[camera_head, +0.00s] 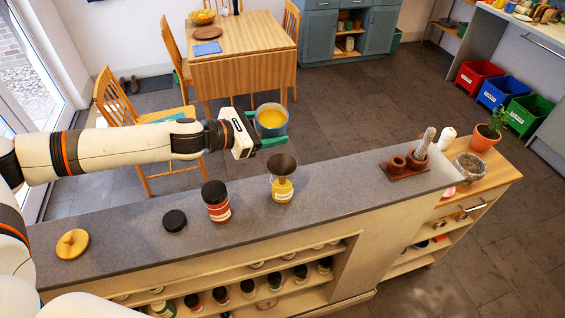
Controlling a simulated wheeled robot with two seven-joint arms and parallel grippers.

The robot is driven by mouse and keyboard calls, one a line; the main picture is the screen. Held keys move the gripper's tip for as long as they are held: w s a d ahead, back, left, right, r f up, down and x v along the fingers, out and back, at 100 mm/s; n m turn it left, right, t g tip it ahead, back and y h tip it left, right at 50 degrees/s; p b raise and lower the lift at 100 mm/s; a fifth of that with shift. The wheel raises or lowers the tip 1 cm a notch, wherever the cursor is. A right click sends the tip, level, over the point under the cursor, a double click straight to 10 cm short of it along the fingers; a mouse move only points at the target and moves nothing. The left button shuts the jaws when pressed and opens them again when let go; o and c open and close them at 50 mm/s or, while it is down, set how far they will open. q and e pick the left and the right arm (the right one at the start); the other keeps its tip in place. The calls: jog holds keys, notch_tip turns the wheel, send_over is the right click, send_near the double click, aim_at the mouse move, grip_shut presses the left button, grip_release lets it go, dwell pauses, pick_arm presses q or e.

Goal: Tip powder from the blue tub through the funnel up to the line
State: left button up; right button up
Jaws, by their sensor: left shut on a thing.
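My left gripper (262,128) comes in from the left and is shut on the blue tub (271,133), its green fingers on the tub's sides. The tub is held in the air beyond the counter's far edge, and yellow powder shows inside its open top. I cannot make out the fill line or the level in the jar. My right gripper is not in view.
The grey counter (335,190) also holds a red-labelled jar (217,208) with a dark lid, a black lid (174,220) and a knobbed wooden lid (72,243). Jars fill the shelves below.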

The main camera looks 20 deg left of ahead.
aim_at(270, 132)
pick_arm(q)
jog(key=shift+s+d+r+m, duration=0.2)
jog(key=shift+s+r+m, duration=0.15)
jog(key=shift+r, duration=0.2)
jog(key=shift+s+d+r+m+t, duration=0.15)
jog(key=shift+s+d+m+t, duration=0.2)
jog(key=shift+m+t, duration=0.25)
jog(key=shift+s+d+r+m, duration=0.1)
jog(key=shift+s+r+m, duration=0.1)
jog(key=shift+m, duration=0.15)
jog(key=shift+s+d+r+m+t, duration=0.2)
jog(key=shift+s+d+m+t, duration=0.1)
jog(key=shift+s+m, duration=0.1)
jog(key=shift+f+m+t, duration=0.2)
jog(key=shift+m+t, duration=0.1)
